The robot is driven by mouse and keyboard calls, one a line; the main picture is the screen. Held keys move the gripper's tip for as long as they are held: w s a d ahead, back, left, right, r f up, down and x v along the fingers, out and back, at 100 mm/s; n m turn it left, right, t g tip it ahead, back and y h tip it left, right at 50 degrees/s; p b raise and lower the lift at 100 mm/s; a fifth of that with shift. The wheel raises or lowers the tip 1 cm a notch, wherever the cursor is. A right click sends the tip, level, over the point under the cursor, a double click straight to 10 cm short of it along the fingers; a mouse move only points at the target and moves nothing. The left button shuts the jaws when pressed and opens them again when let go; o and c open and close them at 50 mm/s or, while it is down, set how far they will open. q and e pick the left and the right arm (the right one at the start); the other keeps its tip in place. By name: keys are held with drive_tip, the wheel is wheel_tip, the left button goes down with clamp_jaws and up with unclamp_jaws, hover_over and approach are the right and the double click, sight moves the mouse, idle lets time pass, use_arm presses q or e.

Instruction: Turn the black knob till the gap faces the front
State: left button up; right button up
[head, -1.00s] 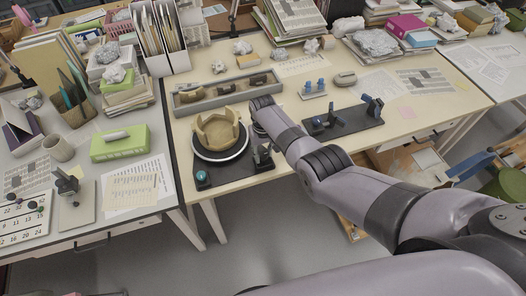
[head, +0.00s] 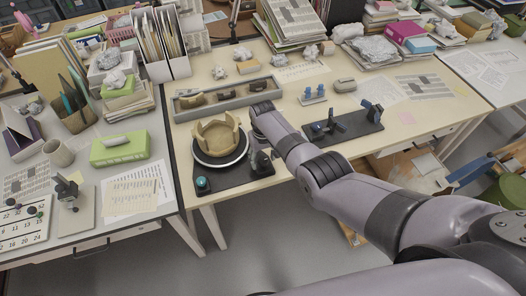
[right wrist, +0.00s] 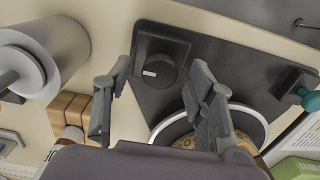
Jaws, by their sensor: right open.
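The black knob (right wrist: 160,72), with a white mark pointing left in the right wrist view, sits on a square block of the dark base. My right gripper (right wrist: 158,82) is open, its fingers apart on either side of the knob; I cannot tell whether they touch it. In the head view the gripper (head: 261,160) points down at the base's right end and hides the knob. A tan clay vessel (head: 217,137) with an uneven, stepped rim stands on the round turntable (head: 221,163). I cannot clearly tell which way its gap faces. My left gripper is out of view.
A teal knob (head: 202,184) is at the base's front left; it also shows in the right wrist view (right wrist: 309,99). A grey sherd tray (head: 190,113) lies behind the turntable. A dark stand (head: 345,135) with blue clamps is to the right.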

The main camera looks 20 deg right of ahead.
sight(263, 160)
wheel_tip(263, 160, up, 12)
idle(0.5)
drive_tip(key=shift+f, duration=0.1)
